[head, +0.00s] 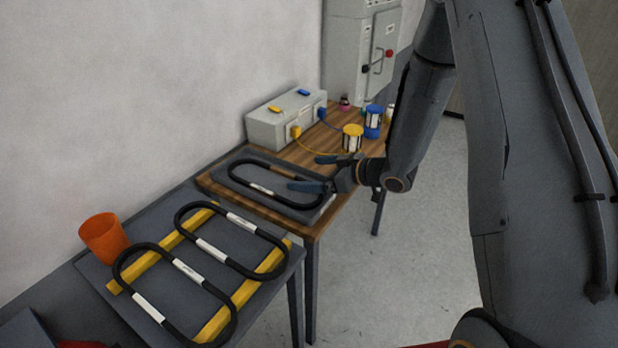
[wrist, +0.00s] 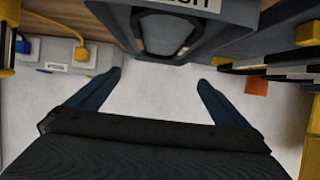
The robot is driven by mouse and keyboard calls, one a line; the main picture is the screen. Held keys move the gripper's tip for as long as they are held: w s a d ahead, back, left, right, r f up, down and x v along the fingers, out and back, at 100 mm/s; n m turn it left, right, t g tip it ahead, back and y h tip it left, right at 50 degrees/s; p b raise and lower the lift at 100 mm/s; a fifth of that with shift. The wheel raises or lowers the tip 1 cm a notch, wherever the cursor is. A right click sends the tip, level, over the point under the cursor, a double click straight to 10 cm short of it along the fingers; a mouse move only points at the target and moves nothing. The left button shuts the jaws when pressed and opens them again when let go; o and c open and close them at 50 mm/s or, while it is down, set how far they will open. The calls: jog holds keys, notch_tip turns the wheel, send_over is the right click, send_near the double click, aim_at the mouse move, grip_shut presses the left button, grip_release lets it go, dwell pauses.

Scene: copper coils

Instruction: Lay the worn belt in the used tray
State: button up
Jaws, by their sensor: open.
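Several black oval belts with white label bands are in the head view. One belt (head: 233,183) lies flat in a shallow dark grey tray (head: 208,180) on the wooden table. In the wrist view this belt (wrist: 140,36) shows inside the tray (wrist: 215,40), with partly cut-off lettering on its edge. Two more belts, a far one (head: 262,234) and a near one (head: 208,285), lie across yellow bars. I cannot tell by look which belt is worn. My gripper (head: 312,173) is open and empty, over the tray's right part; it also shows in the wrist view (wrist: 158,88).
The yellow bars (head: 247,291) rest on a grey board left of the wooden table. An orange cup (head: 103,240) stands at its back left. A grey box (head: 287,118), yellow spool (head: 352,138) and blue spool (head: 374,121) stand behind the tray. Open floor lies right.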

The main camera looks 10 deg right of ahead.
jog(key=s+d+r+m+h, duration=0.2)
jog(key=d+m+h, duration=0.1)
jog(key=d+h, duration=0.25)
jog(key=s+d+r+m+h, duration=0.2)
jog(key=d+h, duration=0.2)
jog(key=d, duration=0.2)
jog(key=s+r+m+g, duration=0.1)
jog(key=s+m+g, duration=0.1)
jog(key=s, duration=0.9)
jog(key=s+r+m+g+h, duration=0.1)
jog(key=s+g, duration=0.4)
jog(key=s, duration=0.6)
jog(key=shift+r+m, duration=0.65)
jog(key=shift+m, duration=0.55)
